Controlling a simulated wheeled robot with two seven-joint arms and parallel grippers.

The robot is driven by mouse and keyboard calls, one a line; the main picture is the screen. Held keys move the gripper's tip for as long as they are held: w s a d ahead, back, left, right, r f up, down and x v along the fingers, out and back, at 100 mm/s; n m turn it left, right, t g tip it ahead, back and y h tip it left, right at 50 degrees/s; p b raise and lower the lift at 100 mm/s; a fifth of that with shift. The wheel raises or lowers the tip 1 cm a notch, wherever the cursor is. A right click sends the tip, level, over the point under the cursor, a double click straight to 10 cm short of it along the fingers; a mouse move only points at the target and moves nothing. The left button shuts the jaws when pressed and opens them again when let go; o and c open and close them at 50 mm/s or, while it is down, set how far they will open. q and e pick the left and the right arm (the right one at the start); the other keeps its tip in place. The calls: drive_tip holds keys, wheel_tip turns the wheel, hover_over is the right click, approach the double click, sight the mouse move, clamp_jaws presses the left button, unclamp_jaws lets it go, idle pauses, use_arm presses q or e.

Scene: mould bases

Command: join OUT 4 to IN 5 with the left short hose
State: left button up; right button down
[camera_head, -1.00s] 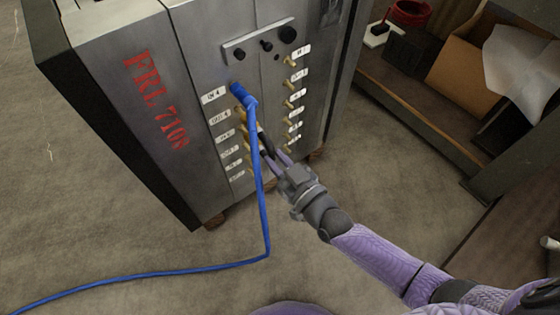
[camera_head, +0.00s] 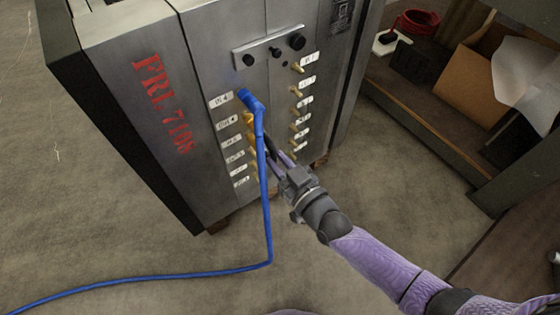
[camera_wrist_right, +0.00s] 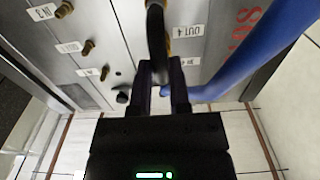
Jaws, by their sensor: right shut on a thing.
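The black short hose (camera_wrist_right: 156,30) is between the fingers of my right gripper (camera_wrist_right: 164,90), which is shut on it. In the head view my right gripper (camera_head: 274,158) is close to the left column of brass fittings on the cabinet. The OUT 4 label (camera_wrist_right: 184,30) is just right of the hose in the wrist view, with a brass fitting partly behind the hose. I cannot tell whether the hose end touches that fitting. In the head view the OUT 4 label (camera_head: 226,122) is second from the top. I cannot make out IN 5. My left gripper is out of view.
A blue hose (camera_head: 265,210) is on the top left fitting, hangs past my right gripper and runs along the floor to the left. The cabinet (camera_head: 190,75) has a right column of brass fittings. A shelf (camera_head: 425,125) with a cardboard box (camera_head: 483,82) stands at right.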

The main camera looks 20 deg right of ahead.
drive_tip(key=shift+w, duration=0.15)
drive_tip(key=shift+w+a, duration=0.15)
drive_tip(key=shift+w, duration=0.1)
drive_tip(key=c, duration=0.5)
unclamp_jaws()
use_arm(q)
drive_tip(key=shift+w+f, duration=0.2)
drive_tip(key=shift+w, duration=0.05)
use_arm(e)
drive_tip(key=o, duration=0.4)
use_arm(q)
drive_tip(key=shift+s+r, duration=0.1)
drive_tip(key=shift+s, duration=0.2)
